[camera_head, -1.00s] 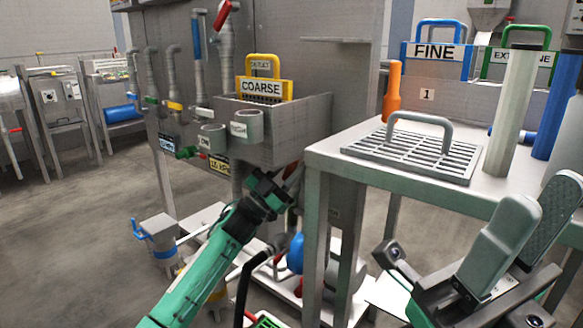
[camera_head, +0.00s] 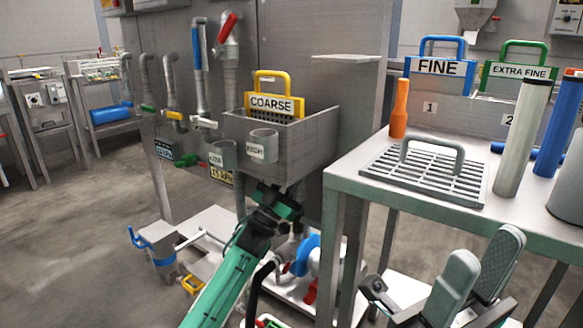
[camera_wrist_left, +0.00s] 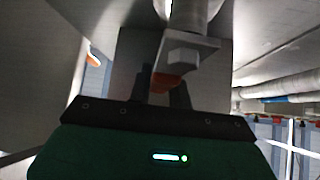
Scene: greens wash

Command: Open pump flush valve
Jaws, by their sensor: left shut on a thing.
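My left gripper (camera_head: 284,196) reaches in under the grey sink box (camera_head: 318,140), beside its lower edge. In the left wrist view, its dark fingers (camera_wrist_left: 163,88) are shut on an orange-red handle (camera_wrist_left: 172,82). The handle sits below a metal bracket with a hex nut (camera_wrist_left: 184,56) and a pipe. In the head view the gripper and the sink hide this handle. I cannot read any label on it. My right gripper (camera_head: 483,248) is at the lower right, its two grey-green finger pads apart and empty, in front of the table.
A grey table (camera_head: 345,180) on the right holds a grate (camera_head: 425,178), an orange handle piece (camera_head: 400,108) and tubes. A yellow-handled COARSE screen (camera_head: 272,105) stands in the sink. Below are a pump with a blue part (camera_head: 307,252) and a black hose.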

